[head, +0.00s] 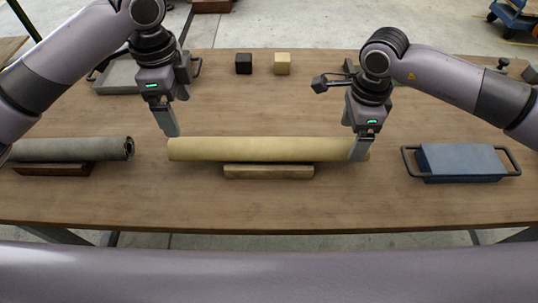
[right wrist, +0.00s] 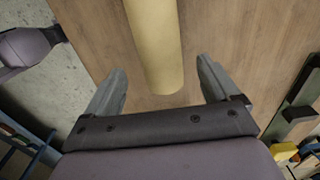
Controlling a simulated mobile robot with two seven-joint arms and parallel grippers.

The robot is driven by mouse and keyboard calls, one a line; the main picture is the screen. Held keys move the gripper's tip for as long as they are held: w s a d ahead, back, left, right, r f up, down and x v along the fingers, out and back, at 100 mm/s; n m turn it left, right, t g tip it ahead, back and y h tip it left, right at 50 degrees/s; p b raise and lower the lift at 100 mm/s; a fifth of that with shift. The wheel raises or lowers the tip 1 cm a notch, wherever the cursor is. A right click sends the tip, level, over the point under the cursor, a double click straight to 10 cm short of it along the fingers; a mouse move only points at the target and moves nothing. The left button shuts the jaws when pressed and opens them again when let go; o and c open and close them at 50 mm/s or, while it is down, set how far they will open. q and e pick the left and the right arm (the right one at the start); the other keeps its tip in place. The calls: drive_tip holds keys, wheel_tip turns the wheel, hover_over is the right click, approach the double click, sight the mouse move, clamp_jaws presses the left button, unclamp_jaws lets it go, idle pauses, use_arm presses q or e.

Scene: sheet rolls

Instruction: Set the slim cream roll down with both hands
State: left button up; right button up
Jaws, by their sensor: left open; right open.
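The slim cream roll (head: 265,149) lies level across a low wooden block (head: 268,171) on the table. Its right end also shows in the right wrist view (right wrist: 157,50), between the two spread fingers and apart from both. My left gripper (head: 170,130) is open just behind and above the roll's left end. My right gripper (head: 360,150) is open at the roll's right end, with one finger in front of it in the head view. The fingers of the right gripper (right wrist: 160,88) hold nothing.
A grey roll (head: 70,149) rests on a dark wooden block (head: 52,169) at the left. A blue block with handles (head: 462,160) stands at the right. A black cube (head: 243,63), a cream cube (head: 282,63) and a grey tray (head: 118,78) are at the back. The front table strip is clear.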

wheel_tip(320, 180, up, 8)
drive_tip(key=shift+s+f, duration=0.1)
idle(0.7)
